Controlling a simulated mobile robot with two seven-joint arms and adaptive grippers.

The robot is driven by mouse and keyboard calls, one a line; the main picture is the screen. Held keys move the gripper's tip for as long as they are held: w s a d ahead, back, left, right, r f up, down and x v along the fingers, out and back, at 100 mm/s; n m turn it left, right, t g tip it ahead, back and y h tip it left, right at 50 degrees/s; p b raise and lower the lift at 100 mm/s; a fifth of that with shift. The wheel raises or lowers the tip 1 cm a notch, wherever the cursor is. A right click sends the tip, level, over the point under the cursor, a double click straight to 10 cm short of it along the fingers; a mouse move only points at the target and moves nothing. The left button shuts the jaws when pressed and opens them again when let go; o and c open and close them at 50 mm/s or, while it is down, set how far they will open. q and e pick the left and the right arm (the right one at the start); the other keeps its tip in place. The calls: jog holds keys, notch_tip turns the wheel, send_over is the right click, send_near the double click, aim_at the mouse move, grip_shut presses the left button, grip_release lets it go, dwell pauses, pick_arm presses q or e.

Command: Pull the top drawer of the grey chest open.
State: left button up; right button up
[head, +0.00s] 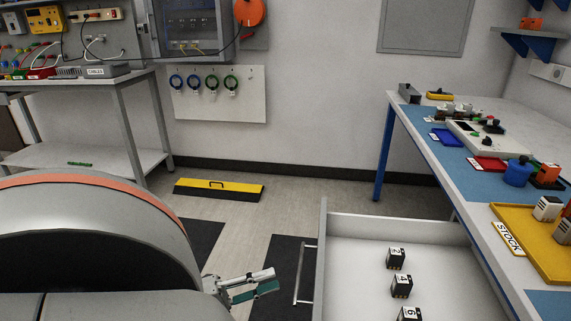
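The drawer (345,225) of the grey chest stands pulled out at the lower right, its pale inside seen from above. Its front panel faces left and carries a long bar handle (299,274). Several small black blocks with white numbered tops (397,258) lie in it. My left gripper (276,279) is just left of the handle, apart from it, its fingers pointing right towards it. Its two fingers look parted with nothing between them. The chest's body is mostly hidden or out of view. My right gripper is not in view.
A workbench (399,118) with trays and devices runs along the right, beside the drawer. A yellow and black step (219,189) lies on the floor by the back wall. A grey table (120,88) stands at the left. Dark mats (283,260) lie on the floor.

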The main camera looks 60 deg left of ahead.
pick_arm(q)
jog(key=shift+v, duration=1.55)
